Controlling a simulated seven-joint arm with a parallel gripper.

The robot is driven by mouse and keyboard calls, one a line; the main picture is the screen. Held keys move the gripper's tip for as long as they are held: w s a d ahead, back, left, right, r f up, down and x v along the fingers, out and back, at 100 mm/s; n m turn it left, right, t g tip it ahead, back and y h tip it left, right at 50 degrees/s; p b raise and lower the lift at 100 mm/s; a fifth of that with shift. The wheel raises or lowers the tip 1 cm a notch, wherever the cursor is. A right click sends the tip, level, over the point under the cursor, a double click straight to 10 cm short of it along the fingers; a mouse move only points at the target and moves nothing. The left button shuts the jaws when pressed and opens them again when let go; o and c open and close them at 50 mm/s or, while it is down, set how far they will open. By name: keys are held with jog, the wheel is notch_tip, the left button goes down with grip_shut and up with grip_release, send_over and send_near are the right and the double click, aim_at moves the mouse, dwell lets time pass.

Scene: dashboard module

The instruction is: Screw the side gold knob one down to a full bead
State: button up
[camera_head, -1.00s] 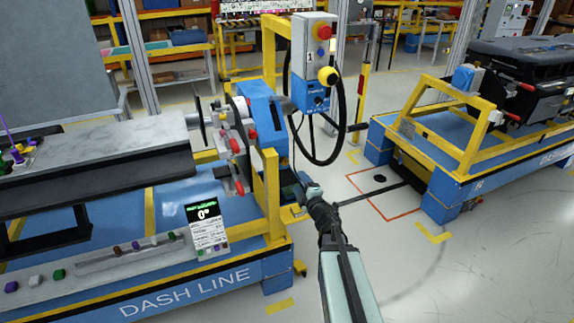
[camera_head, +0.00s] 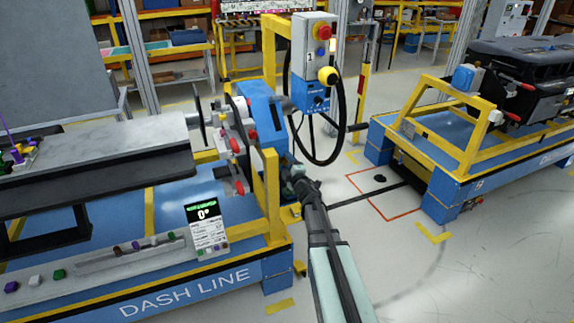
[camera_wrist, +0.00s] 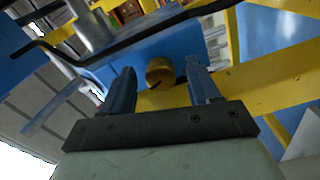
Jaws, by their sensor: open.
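The side gold knob (camera_wrist: 160,72) shows in the wrist view as a round gold piece with a dark notch, set against a blue fixture face. My gripper (camera_wrist: 160,78) is open, with one dark blue finger on each side of the knob. The knob lies in the gap between the fingers, and I cannot tell whether either finger touches it. In the head view my gripper (camera_head: 292,178) is at the right end of the dash line fixture, beside the yellow post. The side knob cannot be made out there. A small display (camera_head: 206,222) reads 0°.
A yellow upright (camera_head: 269,190) stands close left of my gripper. A control box (camera_head: 312,60) with a yellow ball knob and a black wheel (camera_head: 341,125) stand above and behind. A second blue and yellow cart (camera_head: 440,165) is to the right, with open floor between.

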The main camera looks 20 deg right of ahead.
jog(key=shift+w, duration=0.15)
jog(key=shift+c, duration=0.3)
jog(key=c, duration=1)
jog(key=shift+a+m, duration=0.1)
jog(key=shift+m, duration=2.8)
jog(key=o, duration=1.1)
jog(key=shift+c, duration=0.2)
